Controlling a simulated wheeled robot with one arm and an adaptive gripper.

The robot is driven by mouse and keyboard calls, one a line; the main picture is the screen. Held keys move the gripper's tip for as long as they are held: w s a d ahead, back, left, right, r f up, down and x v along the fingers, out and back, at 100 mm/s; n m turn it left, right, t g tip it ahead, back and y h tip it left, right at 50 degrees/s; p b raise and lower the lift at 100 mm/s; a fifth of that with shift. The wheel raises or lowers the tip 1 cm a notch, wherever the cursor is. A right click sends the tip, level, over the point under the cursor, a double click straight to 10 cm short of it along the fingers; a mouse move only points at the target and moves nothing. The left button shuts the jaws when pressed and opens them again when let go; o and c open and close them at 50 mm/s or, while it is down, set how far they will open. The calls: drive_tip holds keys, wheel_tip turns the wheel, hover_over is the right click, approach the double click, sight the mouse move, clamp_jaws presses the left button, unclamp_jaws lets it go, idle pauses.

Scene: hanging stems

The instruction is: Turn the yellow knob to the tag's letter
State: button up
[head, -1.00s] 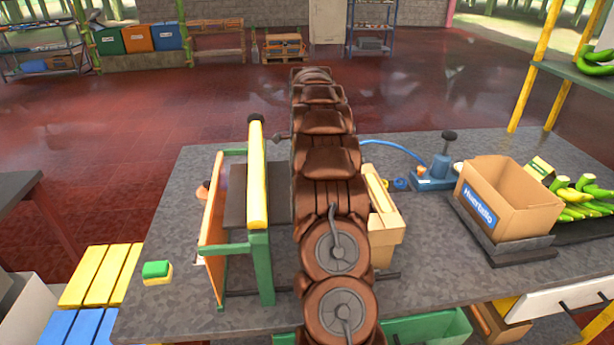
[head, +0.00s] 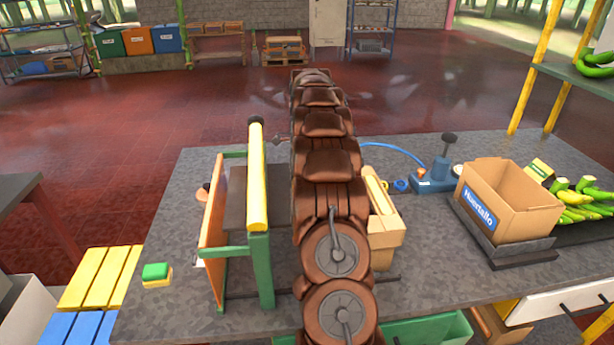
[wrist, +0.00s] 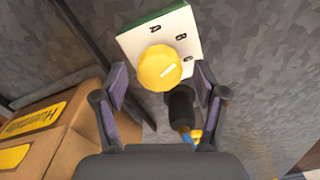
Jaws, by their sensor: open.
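The yellow knob (wrist: 157,68) sits on a white plate (wrist: 192,20) in the wrist view. A short white line on the knob slants toward the upper right. Small dark letters stand on the plate around the knob's upper and right side; they are tilted and hard to read. My gripper (wrist: 160,76) is open, with one finger to the left of the knob and one to the right, and nothing is clearly gripped. In the head view my brown arm hides the knob, its plate and my gripper. I cannot make out the tag with the letter.
A cardboard box (wrist: 45,120) lies left of my gripper in the wrist view. In the head view, a wooden frame with a yellow bar (head: 256,180) stands close left of my arm.

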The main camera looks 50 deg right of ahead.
drive_tip(key=shift+r, duration=0.1)
drive_tip(key=shift+r, duration=3.65)
